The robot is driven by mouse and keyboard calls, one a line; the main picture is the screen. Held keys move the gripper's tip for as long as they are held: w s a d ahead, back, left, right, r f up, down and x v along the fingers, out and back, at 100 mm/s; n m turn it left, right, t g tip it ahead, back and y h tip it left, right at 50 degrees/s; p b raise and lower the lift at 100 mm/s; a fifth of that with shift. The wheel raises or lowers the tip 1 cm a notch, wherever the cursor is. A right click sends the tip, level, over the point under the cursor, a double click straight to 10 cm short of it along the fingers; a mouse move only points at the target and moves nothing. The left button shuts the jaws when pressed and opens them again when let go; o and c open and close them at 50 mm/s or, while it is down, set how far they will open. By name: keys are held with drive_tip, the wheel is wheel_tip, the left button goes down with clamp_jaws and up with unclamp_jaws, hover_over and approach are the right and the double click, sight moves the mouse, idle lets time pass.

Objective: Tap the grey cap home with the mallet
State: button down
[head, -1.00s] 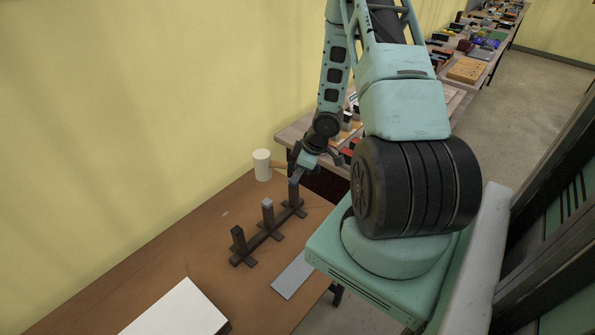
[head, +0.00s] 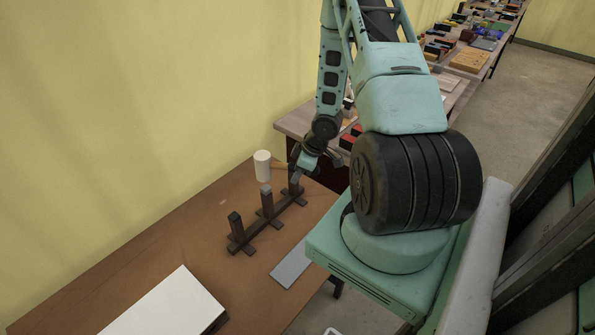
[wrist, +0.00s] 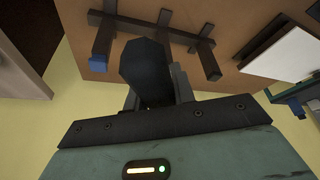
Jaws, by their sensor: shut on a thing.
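My gripper (head: 297,168) is shut on the mallet, whose pale cylindrical head (head: 262,166) sticks out to the left of the jaws on a brown handle (head: 279,165). In the wrist view a dark shape (wrist: 146,66) fills the space between the fingers (wrist: 155,98). A dark rack carries three upright posts. The grey cap (head: 265,189) tops the middle post. In the head view the mallet head appears just above it; I cannot tell the gap. A blue cap (wrist: 98,60) tops one end post in the wrist view. The near post (head: 235,222) looks bare.
The rack stands on a brown table (head: 200,245). A white panel (head: 172,305) lies at the table's near end, and a grey plate (head: 291,266) near its right edge. A yellow wall runs along the left. Another table with several items stands beyond.

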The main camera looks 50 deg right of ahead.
idle(0.9)
wheel_tip(320, 180, up, 4)
drive_tip(key=p, duration=0.4)
drive_tip(key=shift+f, duration=0.2)
drive_tip(key=shift+f, duration=0.1)
wheel_tip(320, 180, down, 9)
drive_tip(key=b, duration=0.7)
drive_tip(key=shift+f, duration=0.1)
wheel_tip(320, 180, up, 6)
drive_tip(key=p, duration=0.6)
